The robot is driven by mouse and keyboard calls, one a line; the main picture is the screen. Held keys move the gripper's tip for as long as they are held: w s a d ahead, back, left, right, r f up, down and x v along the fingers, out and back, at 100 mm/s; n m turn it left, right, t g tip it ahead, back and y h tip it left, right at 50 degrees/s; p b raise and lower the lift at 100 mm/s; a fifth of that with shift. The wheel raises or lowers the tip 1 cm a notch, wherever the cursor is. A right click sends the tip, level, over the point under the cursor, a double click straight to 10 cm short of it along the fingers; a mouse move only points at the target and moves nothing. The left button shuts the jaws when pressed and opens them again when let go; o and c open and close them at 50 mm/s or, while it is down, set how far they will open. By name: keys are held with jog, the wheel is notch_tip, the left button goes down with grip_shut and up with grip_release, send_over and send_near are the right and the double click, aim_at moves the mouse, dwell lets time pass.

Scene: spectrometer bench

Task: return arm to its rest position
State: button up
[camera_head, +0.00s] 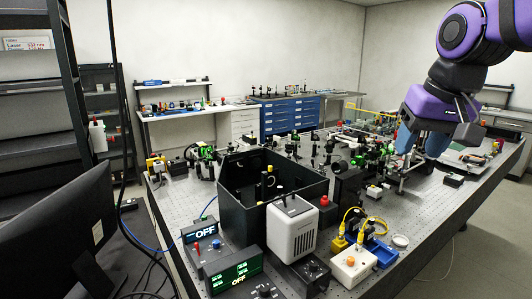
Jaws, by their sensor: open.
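My arm, purple and black, reaches in from the upper right corner. Its gripper (420,146) hangs over the right part of the optical bench (435,205) and points down. Its two blue fingers are apart with nothing seen between them. Green and black optics stand behind and beside the fingers. I cannot tell the exact height of the fingertips above the bench.
A black open box (240,205), a white-fronted unit (292,230), and a white box with yellow cables (352,266) stand on the bench. Two displays (236,270) read OFF. A dark monitor (65,225) and shelving (35,125) are at left. Floor at right is clear.

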jog(key=s+d+f, duration=0.2)
jog(key=s, duration=0.5)
jog(key=s+d+f+t, duration=0.1)
jog(key=s+d+f, duration=0.1)
jog(key=s, duration=0.5)
jog(key=shift+f+n+h, duration=0.4)
jog(key=shift+f, duration=0.15)
jog(key=shift+d, duration=0.1)
